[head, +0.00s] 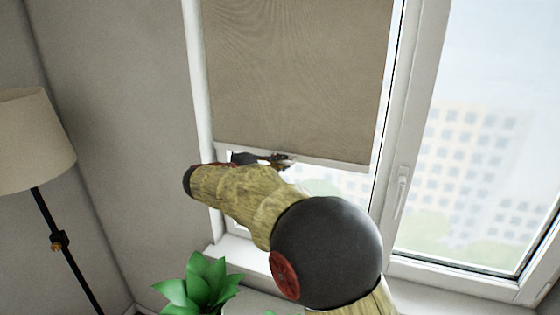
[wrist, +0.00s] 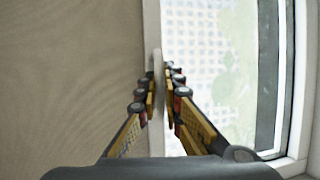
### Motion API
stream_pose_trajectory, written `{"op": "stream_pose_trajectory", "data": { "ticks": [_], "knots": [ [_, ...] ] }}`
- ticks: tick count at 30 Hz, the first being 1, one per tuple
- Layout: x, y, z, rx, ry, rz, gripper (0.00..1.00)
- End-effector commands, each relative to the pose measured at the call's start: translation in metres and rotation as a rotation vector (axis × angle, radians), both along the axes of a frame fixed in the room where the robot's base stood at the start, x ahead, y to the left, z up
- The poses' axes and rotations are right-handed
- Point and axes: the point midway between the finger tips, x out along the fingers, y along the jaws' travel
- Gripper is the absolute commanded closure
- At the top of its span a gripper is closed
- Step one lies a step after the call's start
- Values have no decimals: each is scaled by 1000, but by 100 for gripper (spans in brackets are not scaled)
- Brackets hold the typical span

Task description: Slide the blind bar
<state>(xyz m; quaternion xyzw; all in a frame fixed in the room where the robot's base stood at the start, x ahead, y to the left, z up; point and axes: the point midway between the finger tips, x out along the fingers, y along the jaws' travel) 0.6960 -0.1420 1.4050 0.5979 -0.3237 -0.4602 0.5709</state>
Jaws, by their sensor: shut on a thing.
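The blind (head: 300,75) is a beige fabric sheet that covers the upper part of the left window pane. Its pale bottom bar (head: 340,166) runs across the lower edge of the fabric. My gripper (head: 285,160) is at this bar, left of its middle, and my arm hides part of the bar's left side. In the wrist view the blind (wrist: 75,70) fills the left side, and the bar (wrist: 151,40) runs up and down at its edge. My gripper (wrist: 159,78) has a finger on each side of a pale tab (wrist: 157,62) at the bar and is shut on it.
A window handle (head: 402,190) sits on the frame to the right. A floor lamp (head: 35,140) stands at the left. A green plant (head: 200,285) is below, near the white sill (head: 240,255). Bare glass shows below the bar.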

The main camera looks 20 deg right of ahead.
Motion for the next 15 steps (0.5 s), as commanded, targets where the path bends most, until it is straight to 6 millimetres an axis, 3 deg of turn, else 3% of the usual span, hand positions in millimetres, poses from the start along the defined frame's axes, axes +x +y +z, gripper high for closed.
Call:
{"op": "stream_pose_trajectory", "data": {
  "ticks": [9,10,15],
  "knots": [
    [0,0,0,0,1,0,100],
    [0,0,0,0,1,0,91],
    [0,0,0,0,0,0,84]
  ]
}}
